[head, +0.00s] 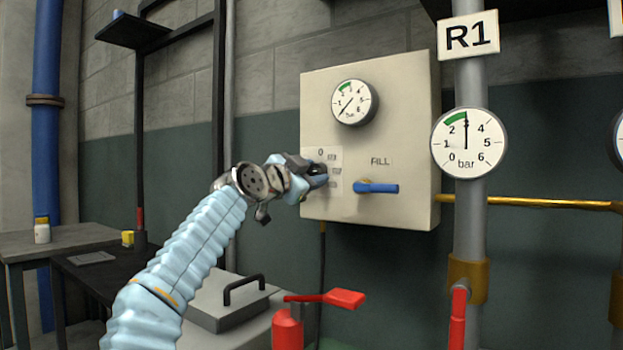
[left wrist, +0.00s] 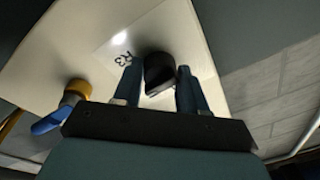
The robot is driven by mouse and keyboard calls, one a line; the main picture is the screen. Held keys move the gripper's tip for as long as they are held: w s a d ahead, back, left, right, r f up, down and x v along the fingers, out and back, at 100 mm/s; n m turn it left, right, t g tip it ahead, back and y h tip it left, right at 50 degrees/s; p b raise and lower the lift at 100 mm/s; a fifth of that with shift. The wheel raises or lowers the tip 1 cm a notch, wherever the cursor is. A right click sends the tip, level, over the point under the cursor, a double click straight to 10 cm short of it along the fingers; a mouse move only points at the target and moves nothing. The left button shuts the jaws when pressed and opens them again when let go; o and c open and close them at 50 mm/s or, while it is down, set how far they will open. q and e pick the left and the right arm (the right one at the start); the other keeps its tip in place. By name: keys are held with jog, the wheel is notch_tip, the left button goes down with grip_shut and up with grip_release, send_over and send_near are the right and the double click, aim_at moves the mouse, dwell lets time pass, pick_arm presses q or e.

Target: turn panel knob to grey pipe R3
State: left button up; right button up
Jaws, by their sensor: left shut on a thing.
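The cream control panel (head: 375,205) is on the wall, with a dark knob on a white label plate (head: 334,182) at its lower left. My left gripper (head: 318,174) is at that knob and hides most of it in the head view. In the left wrist view the black knob (left wrist: 158,70) is between the two fingers of my left gripper (left wrist: 158,88), which is shut on it. An "R3" mark (left wrist: 124,59) shows on the plate beside the knob. I cannot tell which mark the knob points to. A grey pipe labelled R1 (head: 470,220) stands right of the panel.
A blue FILL lever (head: 378,188) sticks out of the panel right of the knob. A round gauge (head: 354,102) is above. A bar gauge (head: 468,143) is on the R1 pipe. A red-handled valve (head: 343,299) stands below. Tables (head: 75,238) are at left.

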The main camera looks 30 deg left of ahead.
pick_arm(q)
jog(key=m+h, duration=0.1)
jog(key=m, duration=0.4)
jog(key=shift+a, duration=0.1)
jog(key=shift+m+g+h, duration=0.3)
jog(key=shift+m, duration=2.5)
jog(key=o, duration=1.1)
jog(key=shift+c, duration=0.2)
jog(key=shift+s, duration=0.1)
